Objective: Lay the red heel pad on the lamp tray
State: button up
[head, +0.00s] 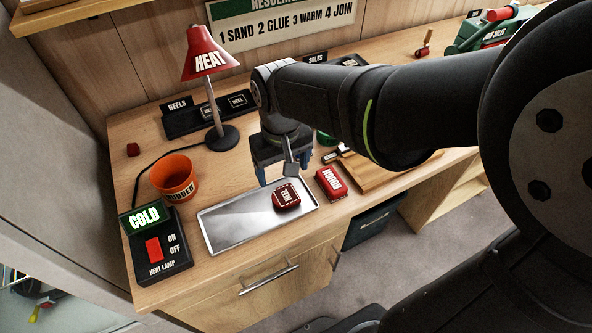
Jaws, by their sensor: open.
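The red heel pad (286,197), with a white "HEEL" label, lies flat on the right part of the silver lamp tray (231,222). It appears to be wholly inside the tray's rim. My gripper (283,174) is over the tray's back right edge, just behind and above the pad. Its blue fingers are spread apart with nothing between them. The far finger is partly hidden by a grey part of my gripper. I cannot tell the exact gap between the fingertips and the pad.
A red labelled block (330,183) lies right of the tray. An orange tub (175,176) and the heat lamp switch box (157,247), showing "COLD", stand left. The red heat lamp (207,60) and a black heels rack (187,120) are behind. The tray's left part is bare.

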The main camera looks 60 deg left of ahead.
aim_at(285, 196)
jog(key=shift+r, duration=1.5)
jog(key=shift+f, duration=0.15)
notch_tip(285, 196, down, 12)
jog(key=shift+f, duration=0.25)
notch_tip(285, 196, up, 3)
jog(key=shift+f, duration=0.15)
jog(key=shift+r, duration=0.5)
jog(key=shift+f, duration=0.15)
